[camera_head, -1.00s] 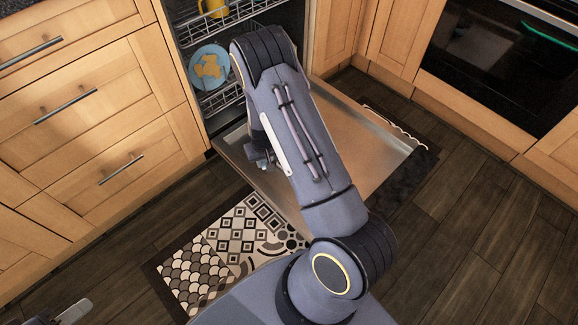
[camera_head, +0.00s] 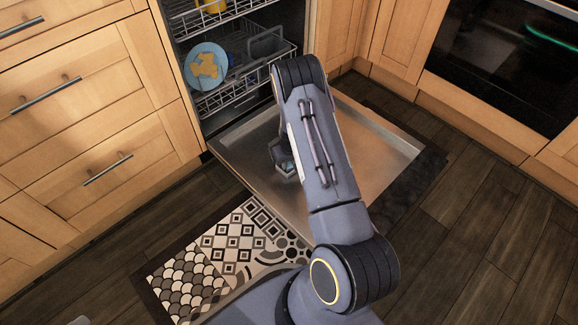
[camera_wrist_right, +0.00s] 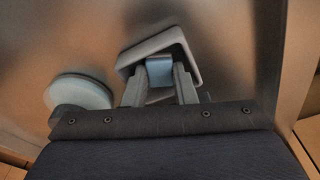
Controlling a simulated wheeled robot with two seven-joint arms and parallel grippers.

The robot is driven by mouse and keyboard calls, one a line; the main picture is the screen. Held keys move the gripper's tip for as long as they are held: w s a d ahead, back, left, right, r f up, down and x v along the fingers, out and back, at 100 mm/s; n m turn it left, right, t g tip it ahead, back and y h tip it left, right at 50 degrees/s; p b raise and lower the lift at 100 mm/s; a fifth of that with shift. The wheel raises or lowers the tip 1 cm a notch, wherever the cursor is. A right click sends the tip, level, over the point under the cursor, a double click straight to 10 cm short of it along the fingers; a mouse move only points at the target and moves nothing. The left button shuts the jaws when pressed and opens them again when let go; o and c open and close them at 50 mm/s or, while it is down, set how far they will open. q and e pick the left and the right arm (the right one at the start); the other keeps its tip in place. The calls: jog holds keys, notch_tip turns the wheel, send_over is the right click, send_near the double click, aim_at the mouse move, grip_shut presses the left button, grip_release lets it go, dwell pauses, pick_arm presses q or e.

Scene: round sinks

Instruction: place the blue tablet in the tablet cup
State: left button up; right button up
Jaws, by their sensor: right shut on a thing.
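The blue tablet (camera_wrist_right: 159,71) is between the fingertips of my right gripper (camera_wrist_right: 160,82), which is shut on it. In the right wrist view the tablet shows within the outline of the grey, square-rimmed tablet cup (camera_wrist_right: 148,46) on the dishwasher door. I cannot tell whether it is above the cup or down inside it. In the head view my right gripper (camera_head: 284,160) is low over the open door, partly hidden by my own arm. Only a sliver of my left gripper (camera_head: 78,321) shows at the bottom left edge.
A round pale lid (camera_wrist_right: 80,92) is beside the cup. The open dishwasher door (camera_head: 375,140) lies flat, with free metal around. Behind it are racks with a blue plate (camera_head: 206,66) and a yellow mug (camera_head: 212,5). A patterned mat (camera_head: 225,255) lies in front.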

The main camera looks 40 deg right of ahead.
jog(key=shift+f, duration=0.2)
jog(key=o, duration=0.7)
jog(key=shift+c, duration=0.2)
